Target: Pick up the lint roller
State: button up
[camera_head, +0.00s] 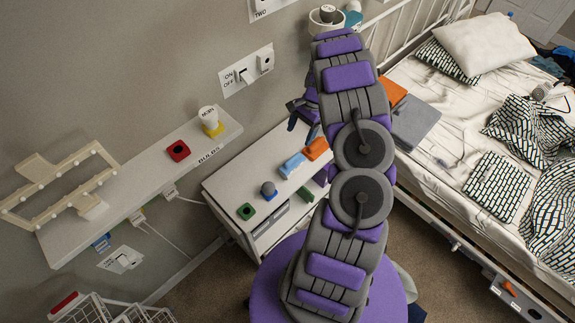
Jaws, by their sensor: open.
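I cannot tell for sure which thing is the lint roller. A short light-blue cylinder-like thing (292,165) lies on the white cabinet top, touching or close to an orange block (316,149). A small white rounded thing (541,92) lies on the bed at the far right; its shape is unclear. My gripper (302,124) is partly hidden behind my purple and grey arm. Its dark fingers point down, apart and with nothing seen between them, near the wall and the back of the cabinet. In the picture it is above the light-blue thing.
A wall shelf (140,190) is at left, a wire basket (95,310) at lower left. The bed (455,200) fills the right. Bare carpet (430,255) shows between.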

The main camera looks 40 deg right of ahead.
aim_at(292, 157)
jog(key=x, duration=0.3)
jog(key=d+x, duration=0.1)
jog(key=x, duration=0.2)
jog(key=b+x, duration=0.1)
jog(key=x, duration=0.2)
jog(key=shift+s+d+f, duration=0.1)
jog(key=shift+d+f, duration=0.15)
jog(key=shift+f, duration=0.3)
jog(key=shift+a+f, duration=0.45)
jog(key=shift+a, duration=0.45)
jog(key=shift+s+a+f, duration=0.15)
jog(key=shift+a+f, duration=0.1)
jog(key=shift+s+a+f+b, duration=0.15)
jog(key=shift+f+b, duration=0.2)
jog(key=shift+f, duration=0.7)
jog(key=shift+s+a+f+b, duration=0.15)
jog(key=shift+f+b, duration=0.15)
jog(key=shift+f, duration=0.75)
jog(key=shift+a+r, duration=0.1)
jog(key=shift+a, duration=0.3)
jog(key=shift+c, duration=1.4)
jog(key=shift+d, duration=0.35)
jog(key=c, duration=0.6)
jog(key=shift+a, duration=0.15)
jog(key=c, duration=0.3)
